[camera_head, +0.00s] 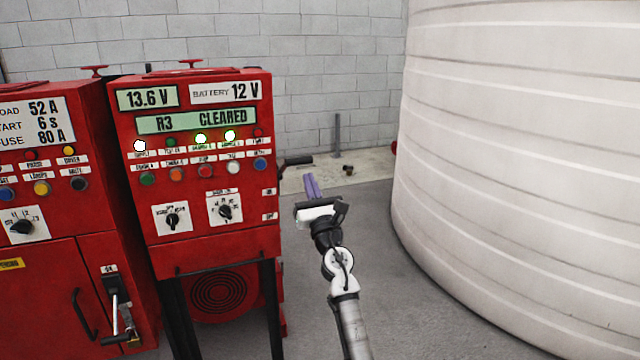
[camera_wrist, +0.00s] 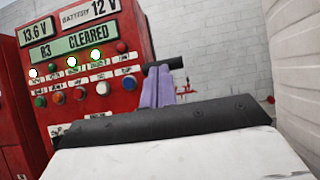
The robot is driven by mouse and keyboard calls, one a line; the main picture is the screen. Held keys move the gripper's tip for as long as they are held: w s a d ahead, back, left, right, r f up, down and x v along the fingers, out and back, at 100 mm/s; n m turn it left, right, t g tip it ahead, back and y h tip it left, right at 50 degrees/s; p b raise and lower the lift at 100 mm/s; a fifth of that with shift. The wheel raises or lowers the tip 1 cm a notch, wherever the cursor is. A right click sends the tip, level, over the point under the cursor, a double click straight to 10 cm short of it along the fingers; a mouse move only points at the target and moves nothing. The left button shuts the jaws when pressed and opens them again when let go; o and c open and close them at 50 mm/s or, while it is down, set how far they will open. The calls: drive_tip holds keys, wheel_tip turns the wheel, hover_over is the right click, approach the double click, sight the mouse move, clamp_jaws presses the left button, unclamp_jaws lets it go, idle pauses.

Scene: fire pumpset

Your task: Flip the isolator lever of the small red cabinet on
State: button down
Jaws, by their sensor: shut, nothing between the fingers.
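The small red cabinet (camera_head: 205,250) stands on legs in the middle left of the head view, its screen reading "R3 CLEARED". A black lever (camera_head: 298,160), apparently its isolator lever, sticks out from its right side, roughly level. My gripper (camera_head: 312,187), with purple fingers, is shut and empty, a little below and to the right of the lever in the head view. In the wrist view the lever (camera_wrist: 177,63) shows just beyond the tips of my fingers (camera_wrist: 158,85), which hide part of it. I cannot tell whether they touch.
A larger red cabinet (camera_head: 60,265) stands at left, with its own handle and a padlocked lever (camera_head: 117,300). A big white ribbed tank (camera_head: 520,170) fills the right. Grey floor lies open between tank and cabinets. A grey block wall (camera_head: 330,60) closes the back.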

drive_tip(key=s+d+r+p, duration=0.2)
drive_tip(key=s+p, duration=0.2)
drive_tip(key=s, duration=0.2)
drive_tip(key=shift+r, duration=0.25)
